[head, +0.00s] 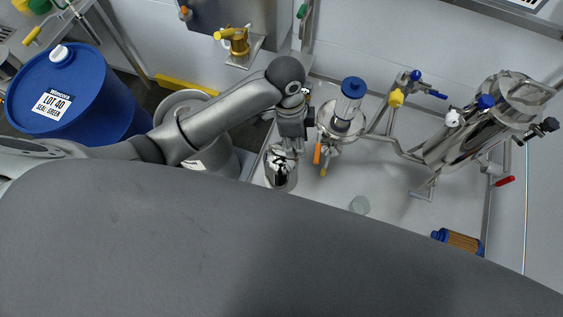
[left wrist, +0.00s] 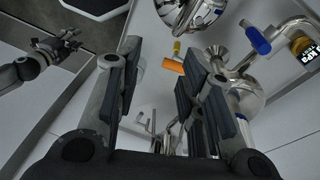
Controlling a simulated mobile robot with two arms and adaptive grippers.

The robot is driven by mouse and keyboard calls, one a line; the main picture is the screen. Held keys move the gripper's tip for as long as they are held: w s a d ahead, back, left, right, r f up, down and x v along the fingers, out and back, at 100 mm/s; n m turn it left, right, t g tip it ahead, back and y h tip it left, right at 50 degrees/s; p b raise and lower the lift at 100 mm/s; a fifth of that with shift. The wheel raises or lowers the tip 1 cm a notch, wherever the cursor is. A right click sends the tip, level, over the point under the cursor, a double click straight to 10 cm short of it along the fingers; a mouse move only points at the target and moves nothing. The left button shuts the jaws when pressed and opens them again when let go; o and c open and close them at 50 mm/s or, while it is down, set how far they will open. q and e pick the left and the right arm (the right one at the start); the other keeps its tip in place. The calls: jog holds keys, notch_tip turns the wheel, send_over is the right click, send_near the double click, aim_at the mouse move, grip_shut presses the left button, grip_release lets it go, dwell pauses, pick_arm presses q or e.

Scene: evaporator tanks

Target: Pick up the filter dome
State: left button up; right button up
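A shiny metal dome (head: 281,178), which looks like the filter dome, stands on the pale surface in the head view. Its mirrored side also shows at the top edge of the left wrist view (left wrist: 190,13). My left gripper (head: 291,150) points down at the dome and overlaps its upper part in the head view. In the left wrist view my left gripper (left wrist: 157,62) has its fingers apart with nothing between them; the dome lies beyond the fingertips. I cannot tell if they touch it. A dark gripper, seemingly my right one (left wrist: 58,45), shows at the left, too small to judge.
A filter housing with a blue-capped clear top (head: 351,92) and piping stands close right of the dome. A tall steel tank (head: 465,135) is farther right. A pleated filter cartridge (head: 460,241) and a small clear disc (head: 360,205) lie on open pale surface. A blue drum (head: 70,95) stands left.

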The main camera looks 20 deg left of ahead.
aim_at(281, 147)
pick_arm(q)
jog(key=w+a+r+m+g+y, duration=0.1)
jog(key=w+a+r+m+y, duration=0.1)
jog(key=w+a+r+m, duration=0.15)
jog(key=shift+n, duration=0.35)
jog(key=f, duration=0.2)
jog(key=s+f, duration=0.2)
jog(key=f, duration=0.1)
jog(key=shift+a+f+p, duration=0.25)
jog(key=shift+f+p, duration=0.1)
jog(key=f, duration=0.2)
jog(key=s+f+p, duration=0.1)
jog(key=f, duration=0.1)
jog(key=shift+a, duration=0.1)
jog(key=shift+f, duration=0.6)
grip_shut()
pick_arm(e)
jog(key=shift+a+r, duration=0.2)
jog(key=shift+r, duration=0.8)
pick_arm(q)
jog(key=shift+r, duration=0.1)
pick_arm(e)
jog(key=shift+a, duration=0.15)
